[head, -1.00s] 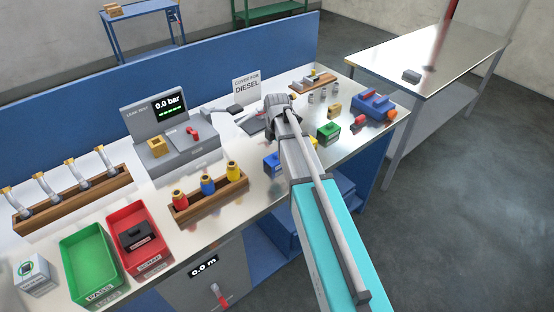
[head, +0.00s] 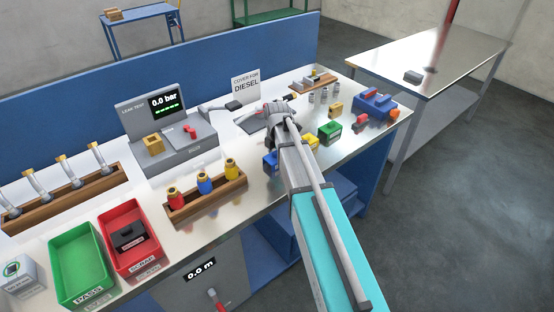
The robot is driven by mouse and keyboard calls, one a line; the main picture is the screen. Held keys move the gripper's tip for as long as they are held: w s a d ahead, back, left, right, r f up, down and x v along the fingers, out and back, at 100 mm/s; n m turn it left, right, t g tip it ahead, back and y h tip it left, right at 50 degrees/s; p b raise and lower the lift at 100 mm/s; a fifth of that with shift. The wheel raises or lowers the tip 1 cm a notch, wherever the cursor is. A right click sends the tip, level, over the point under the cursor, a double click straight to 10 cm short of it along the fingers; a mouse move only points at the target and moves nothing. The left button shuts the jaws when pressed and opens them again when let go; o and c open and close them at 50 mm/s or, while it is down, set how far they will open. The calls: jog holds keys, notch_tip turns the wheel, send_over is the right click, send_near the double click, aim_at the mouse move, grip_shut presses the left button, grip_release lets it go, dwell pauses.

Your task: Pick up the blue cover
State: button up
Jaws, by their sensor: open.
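The blue cover (head: 269,163) is a small blue block on the steel bench, the nearest to the front edge in a row of coloured blocks. My arm hides its right side. My gripper (head: 271,142) is open, above and just behind the blue cover in the head view. Its fingers are dark and partly hidden by the wrist, so the gap to the cover cannot be told. The "COVER FOR DIESEL" sign (head: 246,87) stands at the back of the bench.
Yellow (head: 312,143), green (head: 330,131) and tan (head: 336,110) blocks lie right of my gripper. A blue fixture (head: 375,106) is beyond them. A wooden rack (head: 208,206) with three coloured fittings stands left, before the leak tester (head: 180,150). Red (head: 146,262) and green (head: 88,278) trays are front left.

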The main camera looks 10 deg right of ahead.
dwell(0.4)
jog(key=c, duration=1)
jog(key=shift+o, duration=0.2)
jog(key=shift+r, duration=0.15)
notch_tip(320, 180, up, 3)
jog(key=p, duration=0.3)
jog(key=s+r+p, duration=0.9)
jog(key=s+p, duration=0.1)
jog(key=s, duration=0.4)
jog(key=shift+a+r, duration=0.15)
jog(key=shift+r, duration=0.2)
